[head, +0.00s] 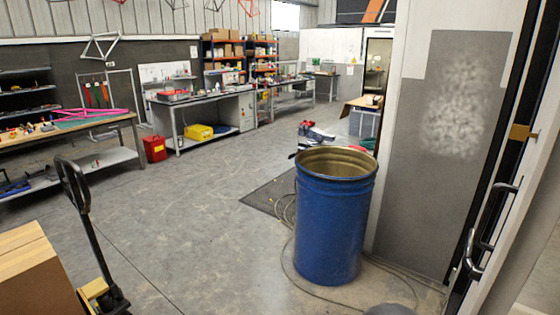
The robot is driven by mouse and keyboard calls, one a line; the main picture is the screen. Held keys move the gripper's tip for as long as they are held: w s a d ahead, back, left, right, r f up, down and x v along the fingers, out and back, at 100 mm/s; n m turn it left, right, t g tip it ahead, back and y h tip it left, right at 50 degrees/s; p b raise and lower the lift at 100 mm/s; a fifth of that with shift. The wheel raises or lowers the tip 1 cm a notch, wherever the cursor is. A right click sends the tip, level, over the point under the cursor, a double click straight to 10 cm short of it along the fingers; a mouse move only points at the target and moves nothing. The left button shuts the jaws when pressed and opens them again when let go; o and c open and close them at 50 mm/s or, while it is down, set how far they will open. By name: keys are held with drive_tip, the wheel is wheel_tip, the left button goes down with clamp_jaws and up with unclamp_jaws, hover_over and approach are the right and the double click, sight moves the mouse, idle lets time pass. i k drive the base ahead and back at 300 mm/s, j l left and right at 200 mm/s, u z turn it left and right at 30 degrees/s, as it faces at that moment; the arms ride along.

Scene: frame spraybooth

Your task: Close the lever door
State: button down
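The door (515,235) stands at the right edge of the head view, seen at a steep angle and cut off by the frame. It has a pale face and a dark edge. A dark and shiny metal handle (478,245) sits on it at lower right. A small brass-coloured plate (522,132) shows higher up on the dark edge. I cannot tell how far the door stands open. My gripper is not in view, and nothing is seen touching the handle.
A blue drum (335,230) stands on the floor left of the door, with a hose around its base. A grey wall panel (450,150) is behind. A pallet jack (85,225) and cardboard box (28,272) are at left. The middle floor is clear.

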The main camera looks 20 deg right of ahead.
sight(519, 212)
drive_tip(key=i+z, duration=0.2)
drive_tip(key=z, duration=0.25)
drive_tip(key=i+z, duration=0.2)
drive_tip(key=z, duration=0.25)
drive_tip(key=i+z, duration=0.15)
drive_tip(key=z, duration=0.3)
drive_tip(key=i+j+z, duration=0.15)
drive_tip(key=z, duration=0.3)
drive_tip(key=i+j+z, duration=0.15)
drive_tip(key=z, duration=0.35)
drive_tip(key=k+u, duration=0.15)
drive_tip(key=u, duration=0.3)
drive_tip(key=k+l+u, duration=0.1)
drive_tip(key=u, duration=0.35)
